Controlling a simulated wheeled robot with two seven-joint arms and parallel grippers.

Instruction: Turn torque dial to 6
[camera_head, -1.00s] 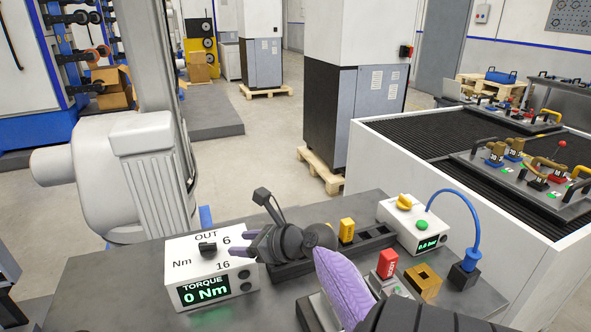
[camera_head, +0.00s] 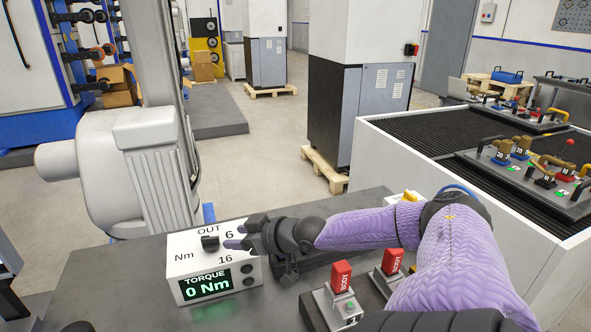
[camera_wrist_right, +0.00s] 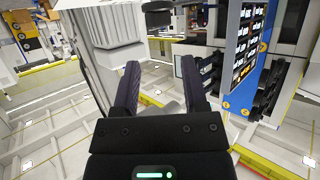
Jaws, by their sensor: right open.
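The white torque box (camera_head: 188,268) stands on the dark bench. Its black dial (camera_head: 210,243) is on the top face, near the printed OUT, 6, 16 and Nm. The green display (camera_head: 206,284) reads TORQUE 0 Nm. The dial's exact pointing is too small to tell. My right gripper (camera_head: 240,235) is beside the dial on its right, with its fingertips over the box's top and partly covering the area near the 6. It is open and appears empty. In the right wrist view its two dark fingers (camera_wrist_right: 158,66) stand apart. My left gripper is not in view.
Red-topped blocks (camera_head: 341,274) stand on the bench right of the box. My right arm hides much of the bench's right part. A white-walled bin (camera_head: 420,150) with a dark ribbed top stands behind right. The bench left of the box is clear.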

